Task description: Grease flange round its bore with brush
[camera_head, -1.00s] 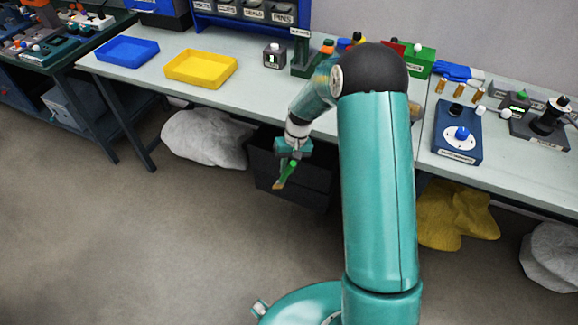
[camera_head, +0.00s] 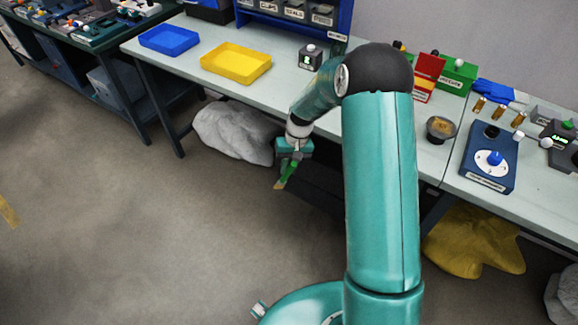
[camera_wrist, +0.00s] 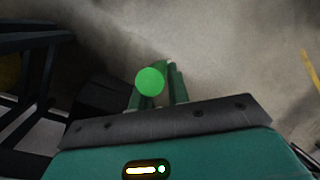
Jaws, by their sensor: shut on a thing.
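My gripper (camera_head: 292,160) is shut on a brush with a green handle (camera_head: 293,169). The brush hangs tilted, its tan bristle end pointing down and to the left, over the floor in front of the bench. In the wrist view the round green end of the brush handle (camera_wrist: 150,82) shows between the fingers (camera_wrist: 160,92). A dark bowl (camera_head: 441,129) with tan stuff in it, perhaps grease, stands on the bench right of my arm. I cannot make out a flange; my arm covers part of the bench.
A blue tray (camera_head: 169,40) and a yellow tray (camera_head: 236,63) lie on the bench at left. A small grey box (camera_head: 310,57) is beside them. A blue dial unit (camera_head: 489,158) stands at right. Sacks (camera_head: 235,132) lie under the bench. The floor in front is clear.

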